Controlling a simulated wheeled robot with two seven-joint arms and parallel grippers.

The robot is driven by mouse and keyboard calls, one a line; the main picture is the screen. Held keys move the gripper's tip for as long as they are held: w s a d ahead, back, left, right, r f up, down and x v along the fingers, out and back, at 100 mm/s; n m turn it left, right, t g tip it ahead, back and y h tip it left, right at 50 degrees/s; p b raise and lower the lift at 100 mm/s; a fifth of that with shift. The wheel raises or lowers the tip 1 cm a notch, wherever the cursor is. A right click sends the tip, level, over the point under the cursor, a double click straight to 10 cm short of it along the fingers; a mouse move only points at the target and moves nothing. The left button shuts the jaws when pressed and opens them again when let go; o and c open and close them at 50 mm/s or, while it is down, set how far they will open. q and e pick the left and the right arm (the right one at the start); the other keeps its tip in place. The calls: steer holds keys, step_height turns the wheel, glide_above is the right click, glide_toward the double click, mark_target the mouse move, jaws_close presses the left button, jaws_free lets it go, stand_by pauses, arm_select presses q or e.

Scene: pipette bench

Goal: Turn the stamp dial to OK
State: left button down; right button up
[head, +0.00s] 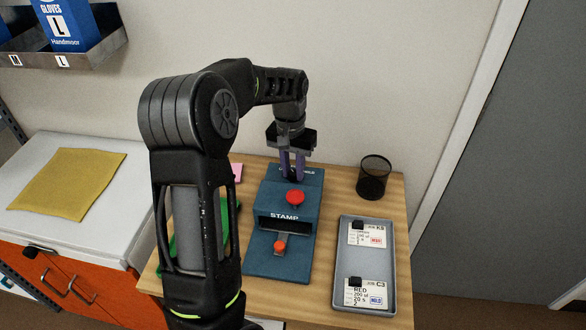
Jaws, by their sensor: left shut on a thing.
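The blue stamp machine (262,232) stands on the wooden table, with "STAMP" on its front. It has a red button (295,197) on top and a smaller orange-red knob (280,246) low in front. My left gripper (291,176) reaches down from above onto the back part of the machine. Its fingers are shut on the stamp dial there, which is mostly hidden by them. Small white lettering behind the fingers is partly covered, so I cannot read the dial's setting. My right gripper is not in view.
A grey tray (338,262) with two printed cards, each under a black clip, lies right of the machine. A black mesh cup (374,177) stands behind it. My left arm hides much of a green item (172,247). A yellow cloth (82,182) lies on the white cabinet.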

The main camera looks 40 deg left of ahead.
mark_target(292, 172)
arm_select(q)
steer(key=shift+n, duration=0.4)
steer(key=c, duration=1.5)
jaws_free()
steer(key=shift+o, duration=0.2)
steer(key=shift+a+r, duration=0.15)
steer(key=shift+r, duration=3.8)
